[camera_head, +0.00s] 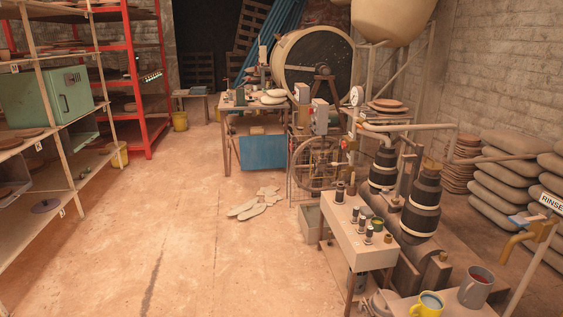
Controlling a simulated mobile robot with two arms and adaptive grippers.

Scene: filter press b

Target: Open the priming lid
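Neither of my grippers is in view. A pump-like machine stands at the right, with two black ribbed cylinders: a rear one (382,168) and a front one (421,208). A pale pipe (410,127) runs above them, and a round white gauge (356,96) sits behind. I cannot tell for sure which part is the priming lid, or whether it is open or shut; it may be too small or hidden among the pump parts.
A small beige table (358,245) with several dark bottle-like items stands before the pump. A yellow mug (431,301) and a grey mug (475,287) are at bottom right. Stacked sacks (505,185) line the right wall. Flat pale pieces (250,208) lie on the otherwise open floor.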

